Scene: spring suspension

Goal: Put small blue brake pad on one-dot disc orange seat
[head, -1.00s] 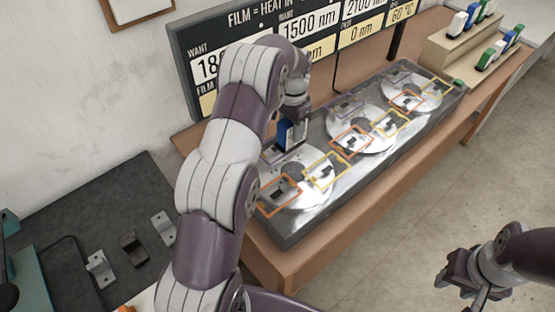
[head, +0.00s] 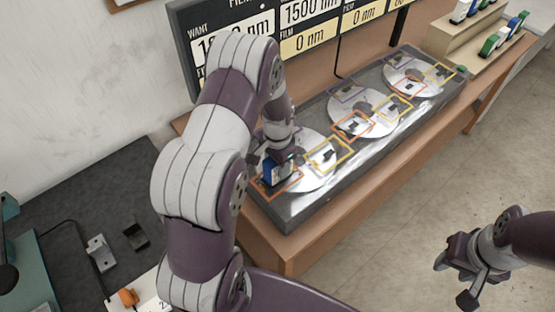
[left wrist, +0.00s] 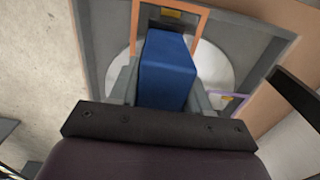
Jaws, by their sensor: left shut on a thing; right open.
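My left gripper (head: 277,160) is shut on a blue brake pad (head: 270,173), held at the orange-framed seat (head: 297,179) of the nearest disc (head: 310,146). The left wrist view shows the blue pad (left wrist: 167,72) between the fingers, its far end within the orange frame (left wrist: 201,22). I cannot tell whether the pad touches the seat. The disc's dot marking is too small to read. My right gripper (head: 456,280) is open and empty, over the floor at the lower right.
The dark tray (head: 340,178) holds further discs (head: 366,110) with purple, orange and yellow frames. A stepped rack (head: 450,45) with several green, blue and white pads stands at the back right. A sign board (head: 185,45) stands behind. Metal brackets (head: 100,253) lie on the dark mat at left.

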